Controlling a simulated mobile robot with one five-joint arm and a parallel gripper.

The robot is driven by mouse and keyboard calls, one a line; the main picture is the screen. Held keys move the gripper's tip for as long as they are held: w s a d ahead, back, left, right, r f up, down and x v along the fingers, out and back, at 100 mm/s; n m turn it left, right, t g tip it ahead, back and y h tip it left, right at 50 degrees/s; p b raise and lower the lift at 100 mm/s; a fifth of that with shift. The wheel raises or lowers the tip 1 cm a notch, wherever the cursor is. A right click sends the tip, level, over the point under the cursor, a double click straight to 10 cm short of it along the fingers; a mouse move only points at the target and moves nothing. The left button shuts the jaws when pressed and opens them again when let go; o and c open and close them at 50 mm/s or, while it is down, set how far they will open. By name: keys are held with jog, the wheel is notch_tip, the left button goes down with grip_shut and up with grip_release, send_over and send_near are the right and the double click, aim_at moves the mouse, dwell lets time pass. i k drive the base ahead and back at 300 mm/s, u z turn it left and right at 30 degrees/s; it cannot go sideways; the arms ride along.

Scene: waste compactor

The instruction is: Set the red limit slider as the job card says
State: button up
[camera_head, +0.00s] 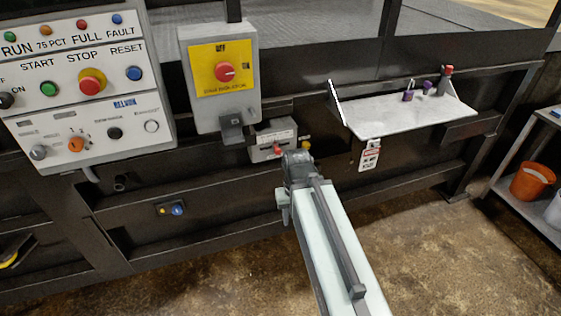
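A small grey box (264,152) with a pale label sits below the yellow-faced switch box. A small red knob (277,149) shows at its lower front and a yellow one (306,146) to the right; the red one looks like the red limit slider, but its scale is not readable. My gripper (297,160) is at the end of my pale arm, in front of the box's lower right, close to both knobs in the picture. My wrist hides part of the box. Finger opening and contact cannot be made out. I cannot identify a job card.
A control panel (110,105) with buttons and knobs is at left. The switch box (247,110) has a red rotary knob. A shelf (395,115) at right carries padlocks, with a danger tag (370,155) below. An orange bucket (531,183) stands far right. Floor (440,250) is clear.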

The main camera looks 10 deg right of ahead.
aim_at(277, 150)
jog(key=k, duration=1.05)
jog(key=u, duration=0.45)
jog(key=i, duration=1.25)
jog(key=u, duration=1)
jog(key=k, duration=0.8)
jog(key=u, duration=0.25)
jog(key=i, duration=0.95)
jog(key=z, duration=0.2)
